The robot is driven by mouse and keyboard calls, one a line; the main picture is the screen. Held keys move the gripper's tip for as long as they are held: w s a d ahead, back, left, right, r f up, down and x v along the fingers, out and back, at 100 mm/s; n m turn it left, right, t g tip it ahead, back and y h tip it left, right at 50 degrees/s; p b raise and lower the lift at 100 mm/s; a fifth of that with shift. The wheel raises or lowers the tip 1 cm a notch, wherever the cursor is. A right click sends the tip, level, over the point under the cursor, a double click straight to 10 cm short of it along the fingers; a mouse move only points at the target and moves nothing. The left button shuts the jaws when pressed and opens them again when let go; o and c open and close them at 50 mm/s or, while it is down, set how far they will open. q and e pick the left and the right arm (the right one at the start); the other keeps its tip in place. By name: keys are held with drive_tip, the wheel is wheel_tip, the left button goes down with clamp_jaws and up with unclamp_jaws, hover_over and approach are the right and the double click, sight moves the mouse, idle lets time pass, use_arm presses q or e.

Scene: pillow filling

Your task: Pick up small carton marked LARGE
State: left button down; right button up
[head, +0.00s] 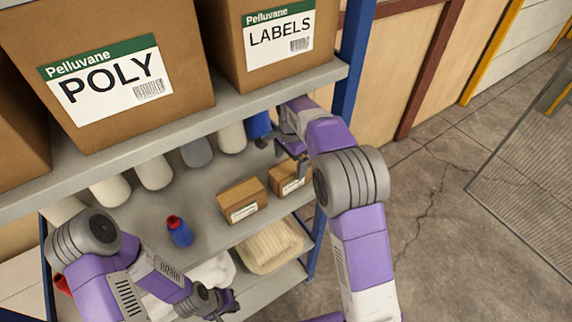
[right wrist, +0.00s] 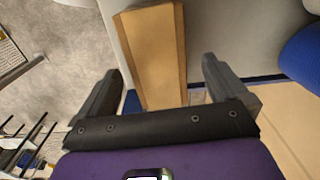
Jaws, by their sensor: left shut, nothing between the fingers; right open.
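Two small brown cartons stand on the middle shelf in the head view: a left one (head: 242,200) and a right one (head: 284,180), partly hidden by my right gripper. Both have white labels too small to read, so I cannot tell which is marked LARGE. My right gripper (head: 285,143) is open just above and behind the right carton. In the right wrist view a carton (right wrist: 157,55) appears between the spread fingers (right wrist: 160,75), touching neither visibly; its depth is unclear. My left gripper (head: 232,301) is shut and empty at the lower shelf's front, away from the cartons.
Large boxes marked POLY (head: 125,105) and LABELS (head: 285,58) stand on the upper shelf (head: 180,128), close above my right gripper. White rolls (head: 155,172), a blue roll (head: 259,125) and a red-capped blue bottle (head: 179,231) share the middle shelf. A blue post (head: 352,55) is at right.

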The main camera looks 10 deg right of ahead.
drive_tip(key=shift+w+d+f, duration=0.15)
drive_tip(key=shift+d+f, duration=0.15)
drive_tip(key=shift+f, duration=0.05)
drive_tip(key=f, duration=0.7)
drive_tip(key=shift+s+a+f, duration=0.1)
drive_tip(key=shift+s+a, duration=0.05)
drive_tip(key=shift+s, duration=0.05)
drive_tip(key=c, duration=1.1)
